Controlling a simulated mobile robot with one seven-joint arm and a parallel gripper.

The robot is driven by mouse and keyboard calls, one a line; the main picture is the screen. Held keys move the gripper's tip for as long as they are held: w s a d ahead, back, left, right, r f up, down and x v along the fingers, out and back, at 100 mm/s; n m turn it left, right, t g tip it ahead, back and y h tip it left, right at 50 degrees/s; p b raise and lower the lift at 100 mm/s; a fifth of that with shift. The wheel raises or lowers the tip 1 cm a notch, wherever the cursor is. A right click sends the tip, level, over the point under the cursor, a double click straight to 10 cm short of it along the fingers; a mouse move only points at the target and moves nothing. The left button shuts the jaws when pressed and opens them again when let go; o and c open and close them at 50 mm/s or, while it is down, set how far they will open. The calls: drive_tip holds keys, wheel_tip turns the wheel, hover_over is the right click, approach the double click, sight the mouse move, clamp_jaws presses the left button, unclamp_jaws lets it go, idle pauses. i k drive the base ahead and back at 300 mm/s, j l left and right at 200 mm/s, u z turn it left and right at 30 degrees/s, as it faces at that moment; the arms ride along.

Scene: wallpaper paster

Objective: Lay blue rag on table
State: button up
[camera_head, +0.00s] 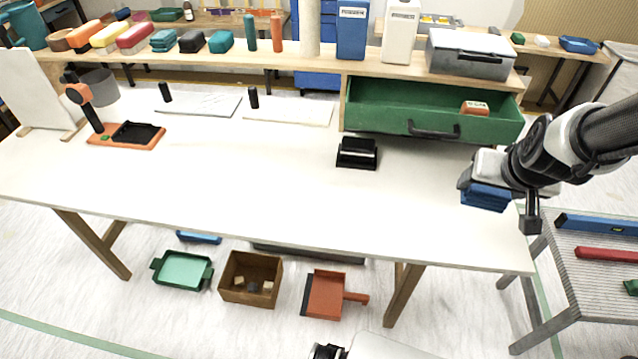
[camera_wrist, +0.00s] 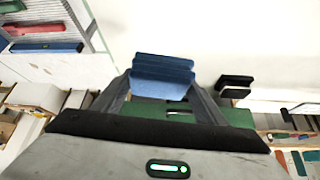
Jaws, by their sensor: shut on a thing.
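The blue rag (camera_head: 486,196) is a folded blue block held in my gripper (camera_head: 497,200) at the right end of the white table (camera_head: 250,190). In the wrist view the blue rag (camera_wrist: 163,77) sits between the two dark fingers of my gripper (camera_wrist: 163,85), which are shut on it. In the head view the rag appears over the table's right part. I cannot tell whether it touches the top. The fingers are partly hidden by the arm and the rag.
An open green drawer (camera_head: 390,115) holding an orange block (camera_head: 474,108) stands behind the rag. A black object (camera_head: 357,152) lies left of it. A grey slatted stand (camera_head: 590,265) is at the right. The table's middle and front are clear.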

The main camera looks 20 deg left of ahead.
sight(433, 221)
drive_tip(key=u, duration=1.1)
drive_tip(key=k+l+u, duration=0.1)
drive_tip(key=l+u, duration=0.25)
drive_tip(key=k+l+u, duration=0.1)
drive_tip(key=l+u, duration=0.2)
drive_tip(key=k+l+u, duration=0.15)
drive_tip(key=l+u, duration=0.2)
